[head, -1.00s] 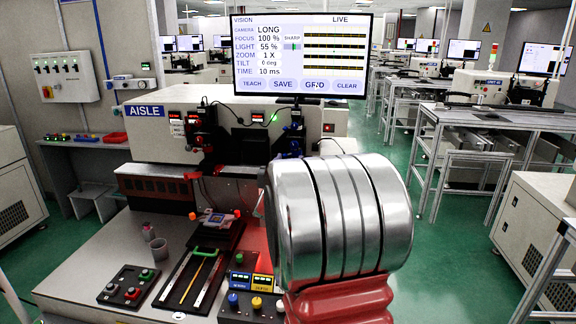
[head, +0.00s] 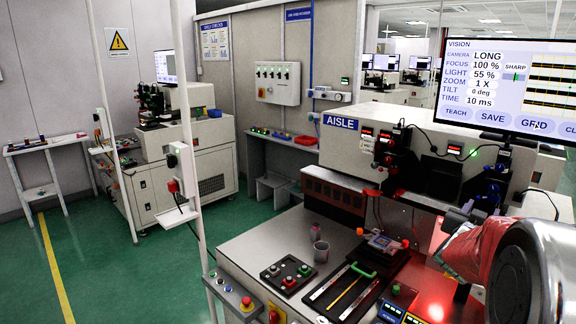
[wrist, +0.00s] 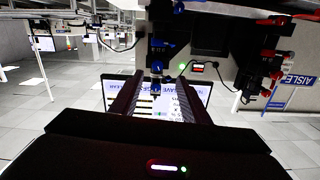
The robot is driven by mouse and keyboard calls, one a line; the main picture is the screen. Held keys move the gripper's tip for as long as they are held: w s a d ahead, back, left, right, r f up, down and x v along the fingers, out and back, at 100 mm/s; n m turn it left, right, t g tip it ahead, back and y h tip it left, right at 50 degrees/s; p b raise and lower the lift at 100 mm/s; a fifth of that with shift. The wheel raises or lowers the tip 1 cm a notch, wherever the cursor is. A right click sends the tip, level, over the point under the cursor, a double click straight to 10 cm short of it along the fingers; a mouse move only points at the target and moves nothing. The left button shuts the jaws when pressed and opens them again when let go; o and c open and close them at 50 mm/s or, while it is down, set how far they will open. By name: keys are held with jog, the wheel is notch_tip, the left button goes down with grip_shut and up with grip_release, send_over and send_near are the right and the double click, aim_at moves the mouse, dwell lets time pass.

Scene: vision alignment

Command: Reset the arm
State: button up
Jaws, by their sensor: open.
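My arm fills the lower right of the head view, with a large silver joint (head: 535,275) cut off by the edge and a pinkish-red link (head: 472,252) reaching toward the AISLE machine (head: 345,150). In the wrist view my gripper (wrist: 159,88) shows two dark fingers standing apart, with nothing held between them. Behind the fingers, the picture is upside down and shows the lit monitor (wrist: 168,105) and parts of the machine. My fingertips cannot be made out clearly in the head view.
The monitor (head: 510,85) stands above the machine at right. A white post (head: 186,130) rises at left. Green floor (head: 110,270) is open at left.

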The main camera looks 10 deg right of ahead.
jog(key=a+f+n+y, duration=0.2)
jog(key=a+f+y, duration=0.3)
jog(key=f, duration=0.4)
jog(key=s+a+f+n+g+y, duration=0.25)
jog(key=a+f+y, duration=0.2)
jog(key=a, duration=0.75)
jog(key=s+a+r+n+g+y, duration=0.1)
jog(key=s+a+r+n+y, duration=0.1)
jog(key=s+a, duration=1)
jog(key=s+a+r+n+g+y, duration=0.1)
jog(key=s+a+n, duration=0.3)
jog(key=s+a, duration=0.8)
jog(key=shift+s+a+r+g+y, duration=0.2)
jog(key=shift+a+r+g+y, duration=0.25)
jog(key=shift+a, duration=0.55)
jog(key=shift+f+n, duration=0.1)
jog(key=shift+n, duration=0.15)
jog(key=shift+c, duration=0.5)
